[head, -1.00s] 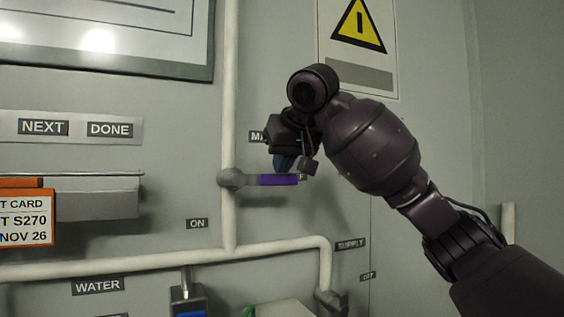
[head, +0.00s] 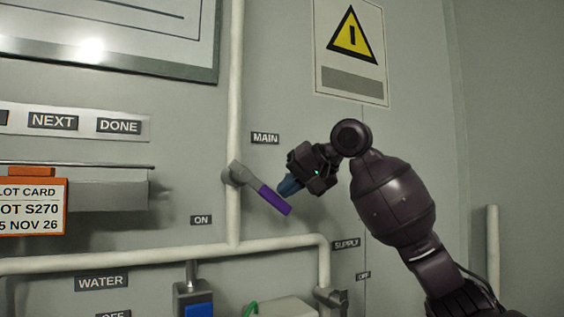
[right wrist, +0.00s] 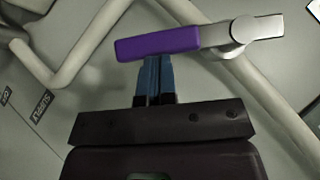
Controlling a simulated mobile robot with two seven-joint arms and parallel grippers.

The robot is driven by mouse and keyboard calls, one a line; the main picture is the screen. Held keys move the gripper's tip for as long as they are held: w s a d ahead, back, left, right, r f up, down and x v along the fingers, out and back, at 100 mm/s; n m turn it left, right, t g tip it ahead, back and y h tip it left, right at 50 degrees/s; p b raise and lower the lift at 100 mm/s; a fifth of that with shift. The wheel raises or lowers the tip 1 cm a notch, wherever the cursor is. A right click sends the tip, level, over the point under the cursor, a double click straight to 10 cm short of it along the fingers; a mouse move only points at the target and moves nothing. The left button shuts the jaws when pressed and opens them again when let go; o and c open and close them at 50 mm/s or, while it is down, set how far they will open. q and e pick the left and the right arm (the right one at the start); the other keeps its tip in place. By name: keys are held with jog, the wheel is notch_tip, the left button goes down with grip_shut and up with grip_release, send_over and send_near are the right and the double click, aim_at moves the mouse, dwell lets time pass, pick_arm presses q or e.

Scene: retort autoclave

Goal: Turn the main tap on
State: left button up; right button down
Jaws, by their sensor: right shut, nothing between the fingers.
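The main tap is a grey valve (head: 238,174) on the white vertical pipe, with a purple lever handle (head: 273,200) slanting down to the right. The MAIN label (head: 265,138) is above it and the ON label (head: 201,220) below it. My right gripper (head: 287,187) is shut and empty, its blue fingertips beside the upper side of the handle. In the right wrist view the closed blue fingers (right wrist: 156,72) reach the edge of the purple handle (right wrist: 158,43) and seem to touch it. My left gripper is not in view.
White pipes (head: 130,262) run across below the tap. A supply valve (head: 331,298) sits at the lower right and a blue-handled water valve (head: 198,305) at the lower middle. An orange lot card (head: 33,207) hangs at left.

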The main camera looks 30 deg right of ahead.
aim_at(276, 207)
jog(key=shift+a+f+m+t+y, duration=0.2)
jog(key=shift+f+m+y, duration=0.15)
jog(key=shift+f+y, duration=0.25)
jog(key=shift+a+f+m+t+y, duration=0.15)
jog(key=shift+f+m+y, duration=0.25)
jog(key=shift+f, duration=0.25)
jog(key=shift+w+a+f+m+t+y, duration=0.1)
jog(key=shift+a+f+m+t+y, duration=0.15)
jog(key=shift+a+f+m+y, duration=0.3)
jog(key=a+f+m+t+y, duration=0.1)
jog(key=y, duration=0.1)
jog(key=a+f+m+t+y+p, duration=0.1)
jog(key=a+m, duration=0.1)
jog(key=shift+a+f+y, duration=0.2)
jog(key=shift+f+y, duration=0.05)
jog(key=shift+y, duration=0.1)
jog(key=shift+w+p, duration=0.1)
jog(key=shift+p, duration=0.25)
